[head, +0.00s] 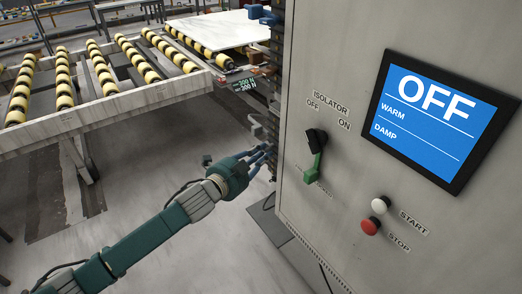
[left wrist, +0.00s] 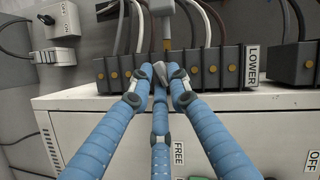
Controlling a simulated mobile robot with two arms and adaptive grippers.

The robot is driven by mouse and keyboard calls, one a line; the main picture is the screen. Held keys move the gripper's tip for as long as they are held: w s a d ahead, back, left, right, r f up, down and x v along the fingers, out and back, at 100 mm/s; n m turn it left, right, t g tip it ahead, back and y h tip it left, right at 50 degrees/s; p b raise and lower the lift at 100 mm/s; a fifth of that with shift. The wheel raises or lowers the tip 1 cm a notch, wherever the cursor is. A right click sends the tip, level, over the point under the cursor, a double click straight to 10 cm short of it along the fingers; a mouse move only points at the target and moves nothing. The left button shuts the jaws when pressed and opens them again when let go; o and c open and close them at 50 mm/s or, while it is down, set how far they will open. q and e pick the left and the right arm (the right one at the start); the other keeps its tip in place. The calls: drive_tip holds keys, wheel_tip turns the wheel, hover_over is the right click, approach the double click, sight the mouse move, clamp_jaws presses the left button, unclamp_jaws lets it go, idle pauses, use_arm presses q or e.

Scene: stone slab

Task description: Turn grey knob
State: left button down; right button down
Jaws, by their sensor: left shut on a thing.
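My left gripper (head: 262,158) reaches in at the side of the grey cabinet (head: 340,215) in the head view, and the cabinet's edge hides what its fingertips touch. In the left wrist view, its blue fingers (left wrist: 160,80) come together at a row of dark blocks with gold screws. They are shut on a small light grey piece, which looks like the grey knob (left wrist: 160,70). The fingertips cover most of it, so I cannot tell which way it points. My right gripper is not in view.
The cabinet front has a blue screen (head: 430,115) reading OFF, an isolator lever (head: 315,160), a white button (head: 380,205) and a red button (head: 370,226). Several cables (left wrist: 205,25) rise behind the block row. A roller conveyor (head: 110,85) stands at the back left.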

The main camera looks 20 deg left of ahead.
use_arm(q)
drive_tip(key=shift+a+r+n+g, duration=0.15)
drive_tip(key=shift+n+g, duration=0.25)
drive_tip(key=shift+n, duration=0.4)
drive_tip(key=n+g+h, duration=0.1)
drive_tip(key=n, duration=0.2)
drive_tip(key=shift+w+r+g, duration=0.1)
drive_tip(key=shift+g, duration=0.3)
drive_tip(key=shift+a+n+g+h+b, duration=0.15)
drive_tip(key=shift+n+g+h+b, duration=0.3)
drive_tip(key=shift+n, duration=0.65)
drive_tip(key=n+g+h+b, duration=0.1)
drive_tip(key=n+b, duration=0.1)
drive_tip(key=b, duration=0.2)
drive_tip(key=n+g+h+b, duration=0.1)
drive_tip(key=n+h+b, duration=0.1)
drive_tip(key=b, duration=0.3)
drive_tip(key=shift+w+a+n+g, duration=0.1)
drive_tip(key=shift+w+n+g, duration=0.15)
drive_tip(key=shift+n, duration=0.55)
drive_tip(key=shift+w+a+n+g+h+b, duration=0.1)
drive_tip(key=shift+n+g+h+b, duration=0.1)
drive_tip(key=shift+n+h+b, duration=0.75)
drive_tip(key=shift+s+a+n+g+h+b, duration=0.15)
drive_tip(key=shift+n+h+b, duration=0.25)
drive_tip(key=shift+n+b, duration=0.55)
drive_tip(key=shift+w+n+g+h+b, duration=0.2)
drive_tip(key=shift+n+h+b, duration=0.5)
drive_tip(key=shift+n, duration=0.5)
